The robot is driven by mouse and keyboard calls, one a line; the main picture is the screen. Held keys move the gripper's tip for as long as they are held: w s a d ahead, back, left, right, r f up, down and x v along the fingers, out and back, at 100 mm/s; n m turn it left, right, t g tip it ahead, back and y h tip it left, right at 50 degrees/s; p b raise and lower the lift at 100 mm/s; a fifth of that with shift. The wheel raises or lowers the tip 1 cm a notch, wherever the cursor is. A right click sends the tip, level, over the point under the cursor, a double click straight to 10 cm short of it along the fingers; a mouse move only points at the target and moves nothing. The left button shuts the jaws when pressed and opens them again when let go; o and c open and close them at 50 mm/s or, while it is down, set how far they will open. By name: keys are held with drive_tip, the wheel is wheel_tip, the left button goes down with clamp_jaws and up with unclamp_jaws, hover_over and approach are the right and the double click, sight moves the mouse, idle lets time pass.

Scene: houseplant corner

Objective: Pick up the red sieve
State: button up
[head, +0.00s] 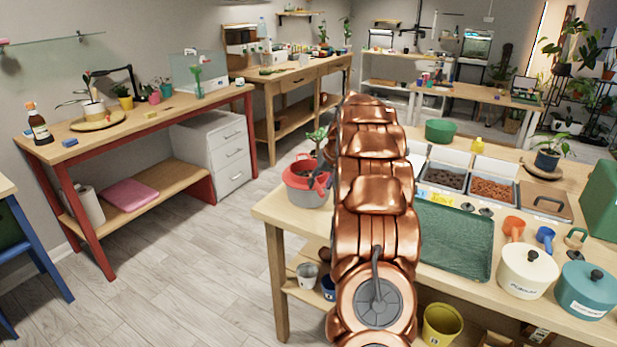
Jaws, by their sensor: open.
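I cannot make out a clear red sieve. A red rounded piece (299,179) with what looks like a handle sits at the top of a grey pot (305,198) at the left end of the near table, with a small green plant above it. I cannot tell whether this red piece is the sieve. An orange cup-like thing with a handle (514,228) stands on the right part of the table. My copper arm rises through the middle and hides part of the table. My gripper does not show.
The near table (268,208) holds a green tray (455,240), bins of soil (443,177) and pellets (493,190), a cream lidded pot (526,272) and a teal lidded pot (586,290). A red-legged bench (190,105) stands left. The floor between is clear.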

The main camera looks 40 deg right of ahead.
sight(318, 185)
drive_tip(key=x, duration=0.3)
drive_tip(key=shift+w+p, duration=0.15)
drive_tip(key=shift+p, duration=0.15)
drive_tip(key=shift+c, duration=0.3)
clamp_jaws()
